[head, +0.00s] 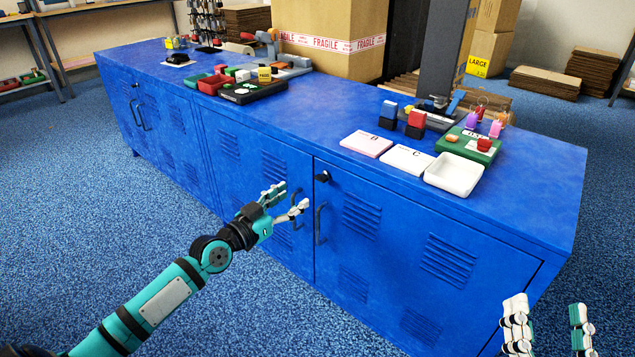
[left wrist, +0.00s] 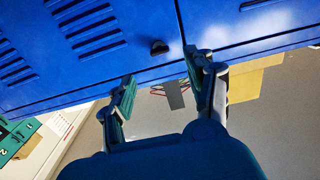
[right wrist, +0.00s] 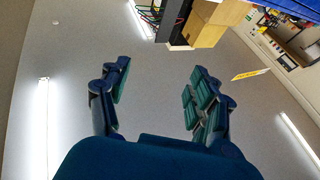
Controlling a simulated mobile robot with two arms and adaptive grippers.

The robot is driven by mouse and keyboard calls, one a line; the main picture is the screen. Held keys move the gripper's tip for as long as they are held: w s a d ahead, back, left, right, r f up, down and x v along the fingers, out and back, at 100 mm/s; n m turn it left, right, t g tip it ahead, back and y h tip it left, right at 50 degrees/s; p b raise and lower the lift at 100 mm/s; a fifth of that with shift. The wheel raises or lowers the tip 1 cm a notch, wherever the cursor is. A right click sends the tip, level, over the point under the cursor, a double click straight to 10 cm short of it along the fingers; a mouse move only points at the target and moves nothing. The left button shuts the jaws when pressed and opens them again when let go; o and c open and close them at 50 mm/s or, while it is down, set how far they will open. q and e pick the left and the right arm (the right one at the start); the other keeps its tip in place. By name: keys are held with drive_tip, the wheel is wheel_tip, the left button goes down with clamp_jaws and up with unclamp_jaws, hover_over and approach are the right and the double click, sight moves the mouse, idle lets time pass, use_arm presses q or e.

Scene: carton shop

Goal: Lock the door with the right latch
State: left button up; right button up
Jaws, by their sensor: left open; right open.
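The blue cabinet (head: 400,240) has its right-hand pair of doors closed, with a vertical seam between them. The right latch, a small black knob (head: 322,176), sits near the top of the right door by the seam. It also shows as a dark knob in the left wrist view (left wrist: 159,47), beyond and between the fingertips. My left gripper (head: 294,196) is open and empty in front of the doors, left of and a little below the latch, apart from it. My right gripper (head: 548,314) is open and empty at the lower right, away from the latch.
Dark handles (head: 319,222) stick out beside the seam below the latch. The cabinet top carries cards, a white tray (head: 455,174), a green tray (head: 467,146) and stamps. Another door pair with handles (head: 143,112) is at the left. The blue carpet in front is clear.

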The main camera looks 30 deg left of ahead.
sight(318, 180)
use_arm(q)
drive_tip(key=b+x, duration=0.1)
drive_tip(key=x, duration=0.9)
use_arm(e)
drive_tip(key=s+r+t, duration=0.2)
drive_tip(key=r, duration=0.1)
drive_tip(key=s+r+t+y, duration=0.1)
drive_tip(key=shift+d+r+t, duration=0.1)
drive_tip(key=shift+r+t, duration=0.3)
use_arm(q)
drive_tip(key=c, duration=1.1)
